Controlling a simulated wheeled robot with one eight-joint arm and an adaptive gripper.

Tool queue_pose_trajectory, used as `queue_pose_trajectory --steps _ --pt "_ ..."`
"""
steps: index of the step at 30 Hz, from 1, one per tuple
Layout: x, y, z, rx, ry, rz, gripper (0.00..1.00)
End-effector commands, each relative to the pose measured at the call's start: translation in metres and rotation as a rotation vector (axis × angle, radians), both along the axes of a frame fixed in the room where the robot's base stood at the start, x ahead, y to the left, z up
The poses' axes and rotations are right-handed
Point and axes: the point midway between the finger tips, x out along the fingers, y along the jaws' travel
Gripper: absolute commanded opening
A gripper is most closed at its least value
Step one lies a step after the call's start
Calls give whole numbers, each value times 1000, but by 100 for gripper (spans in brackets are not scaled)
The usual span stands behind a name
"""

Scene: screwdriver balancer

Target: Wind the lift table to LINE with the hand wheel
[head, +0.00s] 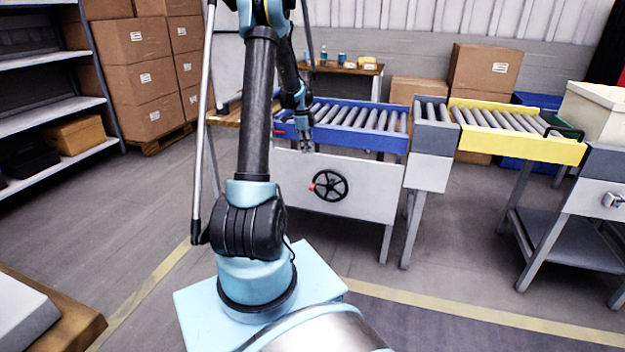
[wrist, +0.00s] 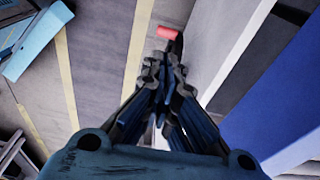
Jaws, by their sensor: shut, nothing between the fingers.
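The lift table has a blue roller top (head: 352,137) over a pale front panel (head: 375,197). On the panel is a black spoked hand wheel (head: 331,186), with its red handle (head: 312,187) at the wheel's left side. The handle also shows in the wrist view (wrist: 168,32), just beyond my fingertips. My gripper (head: 306,147) hangs above the wheel near the panel's top edge, fingers down. In the wrist view my gripper (wrist: 165,72) is shut and empty, apart from the handle. I cannot make out a LINE mark.
A grey roller section (head: 432,140) and a yellow roller conveyor (head: 515,132) stand right of the lift table. A wooden bench (head: 345,68) and cardboard boxes (head: 485,68) are behind. The floor (head: 345,240) before the panel is clear.

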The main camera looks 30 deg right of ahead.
Motion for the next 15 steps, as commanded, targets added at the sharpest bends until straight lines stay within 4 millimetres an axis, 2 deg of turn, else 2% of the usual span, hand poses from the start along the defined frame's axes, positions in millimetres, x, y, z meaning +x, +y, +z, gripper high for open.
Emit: queue_pose_trajectory --steps 3,8,15 --pt "0 -10 -9 -2 2 -38 0" --pt "-1 -13 -19 -2 2 -49 0" --pt "-4 -16 -56 -3 1 -47 0"
